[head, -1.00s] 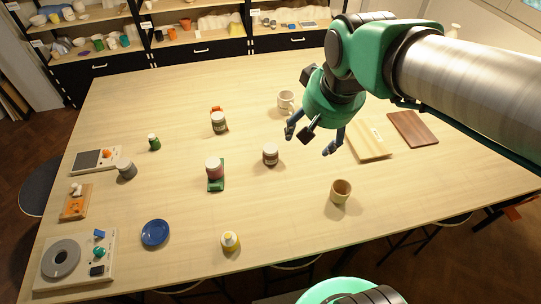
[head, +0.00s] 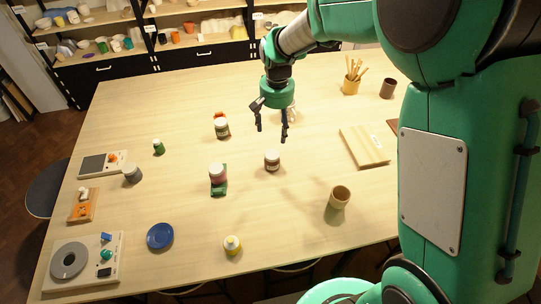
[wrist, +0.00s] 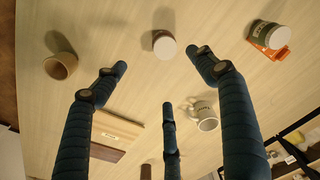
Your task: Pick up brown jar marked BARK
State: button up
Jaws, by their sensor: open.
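A brown jar with a white lid (head: 272,160) stands upright near the middle of the table; its label is too small to read. It also shows in the wrist view (wrist: 163,44), lid toward the camera, beyond my fingertips. My gripper (head: 271,130) is open and empty, pointing down above the table and behind the jar, not touching it. In the wrist view my gripper's fingers (wrist: 160,75) are spread apart, with bare table between them.
A green-labelled jar (head: 221,129) and a reddish jar (head: 218,174) stand to the left. A mug (wrist: 207,116) is partly hidden behind my gripper in the head view. A tan cup (head: 338,198) and pale board (head: 364,147) lie right. Table around the brown jar is clear.

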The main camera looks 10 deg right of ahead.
aim_at(272, 154)
jog(key=f, duration=0.1)
jog(key=w+f, duration=0.2)
jog(key=shift+a+f, duration=0.35)
jog(key=shift+f, duration=4.3)
jog(key=shift+f, duration=0.1)
jog(key=shift+f+b, duration=0.4)
jog(key=shift+f, duration=2.1)
jog(key=c, duration=1.5)
